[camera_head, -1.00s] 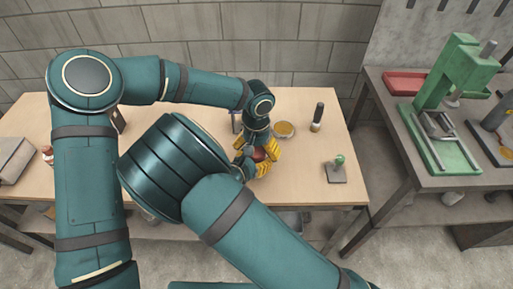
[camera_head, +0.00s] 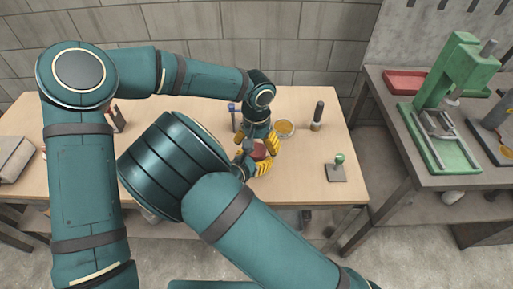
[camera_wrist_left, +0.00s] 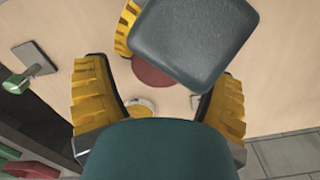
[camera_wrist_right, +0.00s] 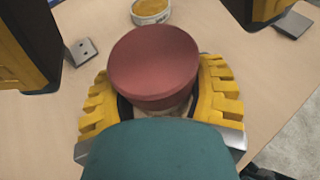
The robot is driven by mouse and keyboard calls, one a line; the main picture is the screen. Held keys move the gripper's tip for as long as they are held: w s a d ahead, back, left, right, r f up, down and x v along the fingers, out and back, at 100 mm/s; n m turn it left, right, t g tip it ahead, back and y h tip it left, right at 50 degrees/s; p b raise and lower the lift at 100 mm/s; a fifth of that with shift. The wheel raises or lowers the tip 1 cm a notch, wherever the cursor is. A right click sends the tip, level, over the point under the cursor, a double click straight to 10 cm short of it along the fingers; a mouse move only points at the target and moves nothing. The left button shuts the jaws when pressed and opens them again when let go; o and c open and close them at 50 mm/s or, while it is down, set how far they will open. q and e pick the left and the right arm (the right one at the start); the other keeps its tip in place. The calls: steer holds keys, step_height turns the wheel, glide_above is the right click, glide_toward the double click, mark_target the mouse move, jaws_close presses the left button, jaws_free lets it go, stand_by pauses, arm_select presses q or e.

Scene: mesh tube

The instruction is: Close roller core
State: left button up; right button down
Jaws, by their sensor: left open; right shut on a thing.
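A dark red round-topped piece (camera_wrist_right: 153,68) sits between the yellow fingers of my right gripper (camera_wrist_right: 155,105), which is shut on it. In the head view the red piece (camera_head: 259,152) is partly hidden by both grippers at the middle of the wooden table. My left gripper (camera_wrist_left: 160,95) is open, its two yellow fingers spread wide. It is close to the red piece, which shows in the left wrist view (camera_wrist_left: 153,75) partly behind a dark grey part of my right gripper. What lies below the red top is mostly hidden.
A shallow dish with yellow contents (camera_head: 284,128), a dark upright cylinder (camera_head: 318,116) and a green-knobbed stand (camera_head: 337,168) are on the table's right side. A side bench holds a green press (camera_head: 446,85) and a red tray (camera_head: 405,83).

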arm_select(q)
steer(key=shift+r, duration=1.15)
steer(key=o, duration=0.3)
steer(key=shift+r, duration=0.15)
step_height(320, 180, up, 12)
arm_select(e)
steer(key=shift+c, duration=0.5)
jaws_free()
